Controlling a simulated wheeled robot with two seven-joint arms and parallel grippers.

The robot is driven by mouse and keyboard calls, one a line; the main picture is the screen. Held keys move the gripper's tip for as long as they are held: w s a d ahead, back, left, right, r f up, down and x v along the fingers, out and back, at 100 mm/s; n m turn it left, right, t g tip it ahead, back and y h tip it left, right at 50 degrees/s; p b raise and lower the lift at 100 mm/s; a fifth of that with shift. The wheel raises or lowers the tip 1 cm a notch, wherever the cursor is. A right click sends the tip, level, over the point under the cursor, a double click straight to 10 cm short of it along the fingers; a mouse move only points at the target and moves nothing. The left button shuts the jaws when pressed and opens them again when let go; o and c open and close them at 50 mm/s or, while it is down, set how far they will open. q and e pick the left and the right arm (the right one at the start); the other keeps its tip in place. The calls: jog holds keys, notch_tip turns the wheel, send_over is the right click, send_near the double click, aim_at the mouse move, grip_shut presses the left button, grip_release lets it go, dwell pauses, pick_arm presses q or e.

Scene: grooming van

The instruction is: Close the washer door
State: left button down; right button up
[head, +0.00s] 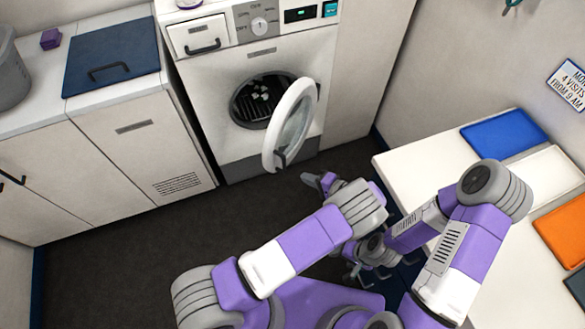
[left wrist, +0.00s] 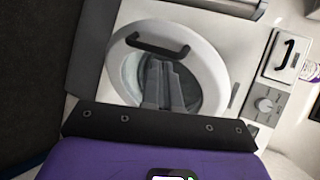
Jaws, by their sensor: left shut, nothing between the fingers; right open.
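The washer (head: 262,120) stands against the back wall. Its round white door (head: 292,122) is swung open to the right, out from the dark drum opening (head: 262,98). A dark handle (head: 281,158) sits on the door's lower free edge. My left gripper (head: 309,179) is to the right of and below that handle, apart from it, shut and empty. In the left wrist view its closed fingers (left wrist: 165,85) show in front of the door (left wrist: 212,75), with the handle (left wrist: 158,44) beyond them. My right gripper (head: 352,272) is low beside the right counter, open, partly hidden by my arms.
Pale items lie inside the drum. A white counter (head: 440,165) with blue, white and orange panels is close on the right. Cabinets with a dark blue lid (head: 112,55) stand left. The dark floor (head: 140,245) before the washer is clear.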

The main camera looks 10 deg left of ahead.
pick_arm(q)
jog(key=w+a+f+t+b, duration=0.1)
jog(key=w+a, duration=0.4)
jog(key=a, duration=0.2)
jog(key=shift+w+f+y, duration=0.25)
jog(key=shift+y, duration=0.05)
pick_arm(e)
jog(key=shift+f, duration=0.85)
